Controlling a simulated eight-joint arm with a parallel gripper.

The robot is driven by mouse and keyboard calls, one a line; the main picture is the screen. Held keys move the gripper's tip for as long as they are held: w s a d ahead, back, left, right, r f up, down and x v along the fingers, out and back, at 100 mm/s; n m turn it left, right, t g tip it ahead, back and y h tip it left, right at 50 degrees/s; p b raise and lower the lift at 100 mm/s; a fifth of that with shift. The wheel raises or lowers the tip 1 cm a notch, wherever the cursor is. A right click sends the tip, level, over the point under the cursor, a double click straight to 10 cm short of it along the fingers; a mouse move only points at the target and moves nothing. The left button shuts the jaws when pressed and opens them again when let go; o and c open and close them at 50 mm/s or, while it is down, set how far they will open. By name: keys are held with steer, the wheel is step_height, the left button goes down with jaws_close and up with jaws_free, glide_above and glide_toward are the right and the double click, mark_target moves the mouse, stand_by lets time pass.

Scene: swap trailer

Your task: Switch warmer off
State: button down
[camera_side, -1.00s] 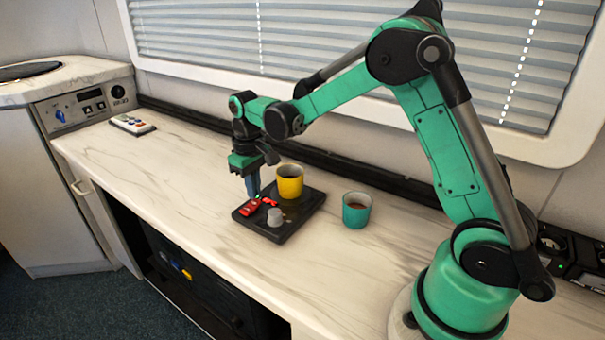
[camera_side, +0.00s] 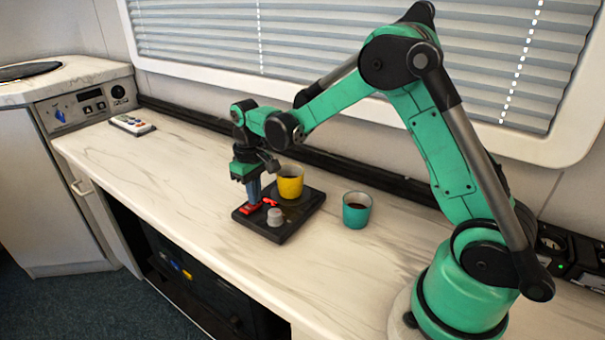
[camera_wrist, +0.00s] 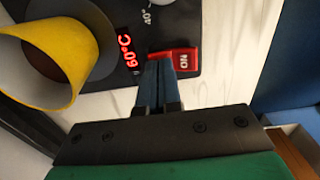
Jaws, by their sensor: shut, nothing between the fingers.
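The warmer (camera_side: 305,209) is a flat black plate on the counter. A yellow mug (camera_side: 290,187) stands on it, and a grey knob (camera_side: 274,216) is at its front. Its red display reads 60°C in the wrist view (camera_wrist: 127,49). The red rocker switch (camera_side: 248,209) is at its left corner; in the wrist view the switch (camera_wrist: 187,61) shows the word ON. My gripper (camera_side: 256,200) is shut and empty, pointing down at the switch. In the wrist view its fingertips (camera_wrist: 159,64) are at the display-side end of the switch; whether they press it, I cannot tell.
A teal cup (camera_side: 356,211) with dark liquid stands right of the warmer. A remote (camera_side: 132,124) lies at the far left of the counter (camera_side: 170,185). The counter between the remote and the warmer is clear.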

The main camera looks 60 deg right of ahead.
steer(key=shift+r, duration=3.5)
steer(key=s+a+r+t, duration=0.1)
steer(key=s+a+t, duration=0.1)
steer(key=s, duration=0.4)
steer(key=s+a+r+t, duration=0.2)
steer(key=s+a+t, duration=0.1)
steer(key=s+t, duration=0.2)
steer(key=shift+s+a, duration=0.25)
steer(key=shift+s, duration=0.65)
